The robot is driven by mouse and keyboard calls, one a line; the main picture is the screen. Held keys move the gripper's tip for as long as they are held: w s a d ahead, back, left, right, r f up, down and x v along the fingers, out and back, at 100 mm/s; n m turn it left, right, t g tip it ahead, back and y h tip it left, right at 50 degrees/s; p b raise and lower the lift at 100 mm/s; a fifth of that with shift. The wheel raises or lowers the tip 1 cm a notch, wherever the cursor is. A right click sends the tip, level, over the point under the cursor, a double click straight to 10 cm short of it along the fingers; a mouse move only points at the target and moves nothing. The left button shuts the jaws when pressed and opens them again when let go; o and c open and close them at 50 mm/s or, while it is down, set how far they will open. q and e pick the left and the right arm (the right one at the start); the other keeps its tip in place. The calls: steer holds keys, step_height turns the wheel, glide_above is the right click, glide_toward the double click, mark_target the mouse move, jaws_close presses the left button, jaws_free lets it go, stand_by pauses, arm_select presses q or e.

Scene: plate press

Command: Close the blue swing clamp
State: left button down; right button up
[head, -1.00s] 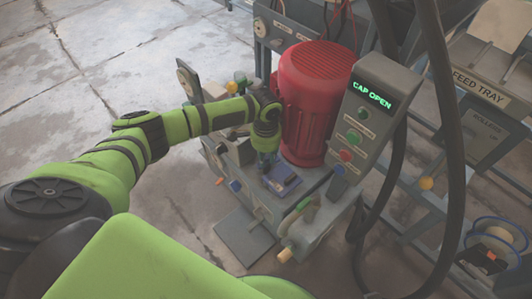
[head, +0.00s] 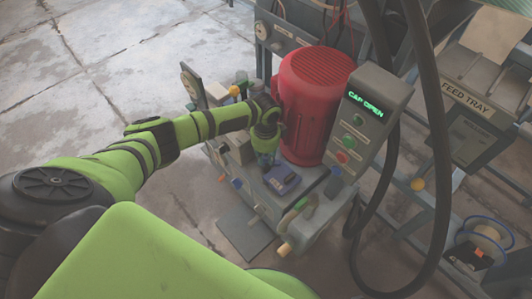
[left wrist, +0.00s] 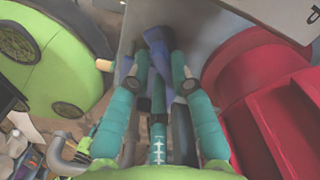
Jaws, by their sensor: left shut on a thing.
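My left gripper (head: 266,158) reaches down onto the press bed in front of the red motor housing. In the left wrist view, its teal fingers (left wrist: 157,84) are closed around a blue-purple part (left wrist: 159,42), which looks like the blue swing clamp. In the head view a blue-purple piece (head: 282,180) shows just right of and below the fingertips. The fingers and wrist hide part of the clamp, so its exact swing angle cannot be told. My right gripper is not in view.
The red motor housing (head: 316,105) stands close behind the gripper. A control panel (head: 371,115) reading "CAP OPEN" rises to its right. An orange-tipped handle (head: 284,249) sticks out at the front. A black hose (head: 437,150) hangs at the right. Open floor lies left.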

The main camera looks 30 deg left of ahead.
arm_select(q)
steer(key=m, duration=0.4)
steer(key=shift+m+p, duration=0.3)
steer(key=shift+p, duration=0.1)
steer(key=m, duration=0.4)
steer(key=shift+w+a+m, duration=0.1)
steer(key=shift+w+m, duration=0.05)
steer(key=shift+m, duration=0.25)
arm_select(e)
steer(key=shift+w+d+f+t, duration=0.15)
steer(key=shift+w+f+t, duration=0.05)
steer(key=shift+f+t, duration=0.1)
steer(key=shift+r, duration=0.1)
arm_select(q)
steer(key=c, duration=1.1)
jaws_free()
steer(key=shift+a+r, duration=0.1)
steer(key=shift+w+r, duration=0.1)
steer(key=shift+r, duration=0.2)
step_height(320, 180, up, 11)
steer(key=shift+r, duration=0.15)
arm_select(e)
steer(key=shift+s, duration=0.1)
